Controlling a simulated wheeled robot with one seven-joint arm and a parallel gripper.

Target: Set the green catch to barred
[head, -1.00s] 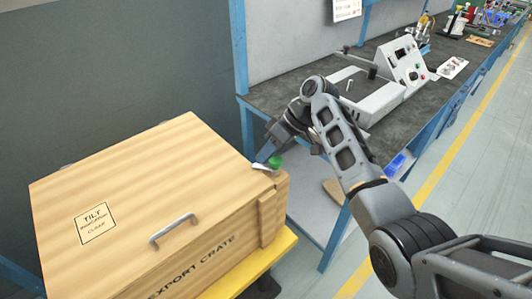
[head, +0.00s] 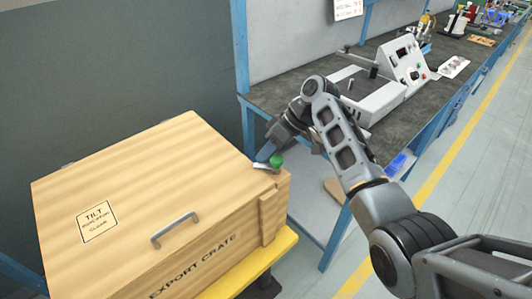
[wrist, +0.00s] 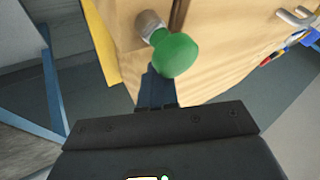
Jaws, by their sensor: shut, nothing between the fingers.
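The green catch (head: 277,160) is a green round knob on a short metal stem at the back right corner of a wooden crate (head: 140,180). In the wrist view, the green knob (wrist: 175,55) stands out from a metal pivot on the crate's wooden face. My gripper (wrist: 158,88) is shut and empty, its dark fingertips right beside the knob's lower left side. I cannot tell whether they touch it.
The crate has a metal handle (head: 175,230) on its front and sits on a yellow stand (head: 250,262). A blue-framed workbench (head: 290,85) with a grey machine (head: 375,95) stands behind my arm. Open floor lies at the right.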

